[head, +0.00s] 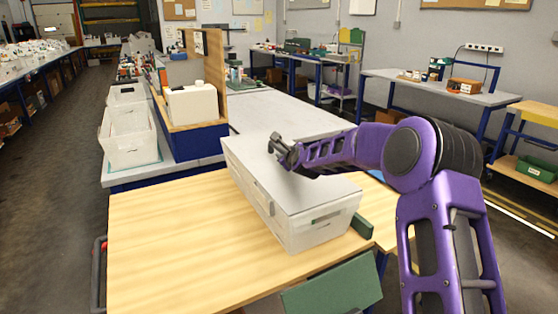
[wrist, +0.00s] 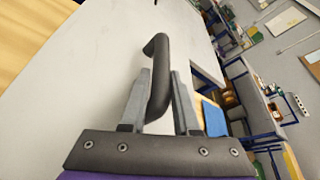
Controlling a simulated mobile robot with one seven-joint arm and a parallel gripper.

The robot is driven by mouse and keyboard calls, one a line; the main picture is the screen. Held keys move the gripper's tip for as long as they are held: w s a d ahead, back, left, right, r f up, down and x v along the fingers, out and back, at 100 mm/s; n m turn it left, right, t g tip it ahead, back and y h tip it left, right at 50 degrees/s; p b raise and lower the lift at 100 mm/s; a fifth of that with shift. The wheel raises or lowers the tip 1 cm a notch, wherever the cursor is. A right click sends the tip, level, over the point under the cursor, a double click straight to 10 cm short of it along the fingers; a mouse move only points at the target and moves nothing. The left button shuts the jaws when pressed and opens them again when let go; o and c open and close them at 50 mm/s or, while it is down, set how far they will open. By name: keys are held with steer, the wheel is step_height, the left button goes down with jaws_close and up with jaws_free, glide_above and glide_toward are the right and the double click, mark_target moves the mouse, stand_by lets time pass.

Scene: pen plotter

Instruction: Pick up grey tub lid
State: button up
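The grey tub lid (head: 292,184) lies flat on top of a long white tub (head: 318,226) on the wooden table. It also fills much of the wrist view as a pale grey surface (wrist: 100,75). A dark curved handle (wrist: 159,80) rises from the lid. My gripper (head: 280,150) is over the far part of the lid, at the handle. In the wrist view its two grey fingers (wrist: 161,82) stand on either side of the handle and appear shut on it. No gap shows between lid and tub.
The wooden table (head: 165,245) is bare to the left of the tub. A green panel (head: 333,285) is at its front edge. White bins (head: 130,135) and a wooden-backed stand (head: 200,130) are behind. A blue piece (wrist: 214,118) shows in the wrist view.

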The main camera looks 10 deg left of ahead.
jaws_close()
steer(key=shift+r, duration=0.1)
